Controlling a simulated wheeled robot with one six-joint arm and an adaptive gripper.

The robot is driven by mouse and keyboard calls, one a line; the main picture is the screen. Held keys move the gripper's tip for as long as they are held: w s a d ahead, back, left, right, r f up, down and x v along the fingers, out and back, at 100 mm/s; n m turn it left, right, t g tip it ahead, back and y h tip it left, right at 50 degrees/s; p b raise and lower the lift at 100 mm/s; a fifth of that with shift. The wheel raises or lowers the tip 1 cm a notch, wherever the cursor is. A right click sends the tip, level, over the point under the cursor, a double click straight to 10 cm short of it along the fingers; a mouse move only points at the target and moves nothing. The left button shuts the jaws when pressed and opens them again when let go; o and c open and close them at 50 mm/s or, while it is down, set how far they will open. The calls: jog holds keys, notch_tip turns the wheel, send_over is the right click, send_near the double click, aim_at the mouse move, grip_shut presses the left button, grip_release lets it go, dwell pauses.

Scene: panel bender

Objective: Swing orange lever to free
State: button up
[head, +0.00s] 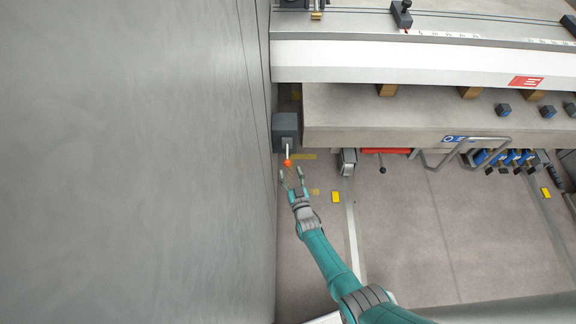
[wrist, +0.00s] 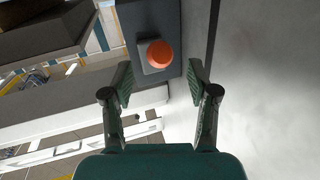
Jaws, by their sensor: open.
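The orange lever's knob (head: 287,163) sits at the end of a short pale rod that comes out of a dark grey box (head: 286,128) beside the machine's left end. In the wrist view the orange knob (wrist: 160,54) shows end-on, with a grey block around or behind it. My gripper (head: 291,173) is open and empty, with its fingertips just short of the knob in the head view. In the wrist view the two fingers (wrist: 160,78) stand apart, and the knob appears between and beyond their tips. The rod is hidden behind the knob there. No contact shows.
A tall grey wall (head: 140,160) stands close on the left of the lever. The machine's pale bed (head: 375,115) is to the right of the box. A red bar (head: 385,151) and a metal handle (head: 485,150) are along its front. The floor (head: 400,230) there is open.

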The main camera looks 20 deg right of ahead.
aim_at(288, 166)
jog(key=shift+w+d, duration=0.1)
jog(key=shift+w, duration=1.85)
grip_shut()
